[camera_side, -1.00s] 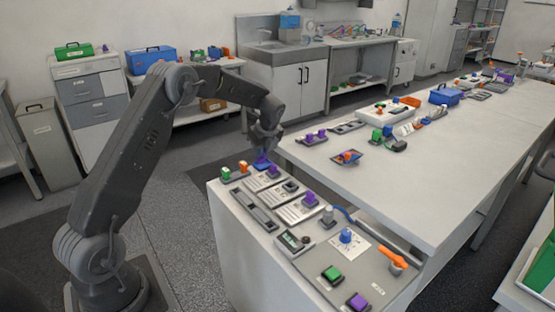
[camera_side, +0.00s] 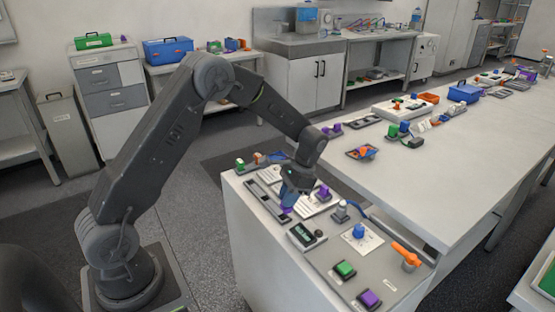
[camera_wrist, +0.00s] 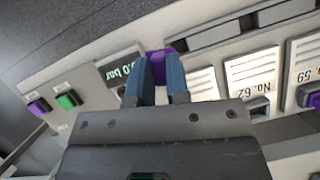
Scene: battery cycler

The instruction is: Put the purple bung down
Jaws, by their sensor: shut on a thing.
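My gripper (camera_side: 287,204) has blue fingers and is low over the left part of the bench end, pointing down. In the wrist view my gripper (camera_wrist: 160,75) is shut on the purple bung (camera_wrist: 156,66), which shows between and beyond the fingertips. In the side view only a small purple edge of the bung (camera_side: 286,210) shows under the fingers. It is near the long dark-slotted strip (camera_wrist: 200,33). I cannot tell whether the bung touches the surface below.
White labelled cards with sockets, one marked No. 62 (camera_wrist: 255,80), lie beside the fingers. Another purple piece (camera_side: 323,192) sits on a card. A pressure display (camera_side: 302,235), blue knob (camera_side: 359,231), green button (camera_side: 345,269) and purple button (camera_side: 369,299) are nearer the front.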

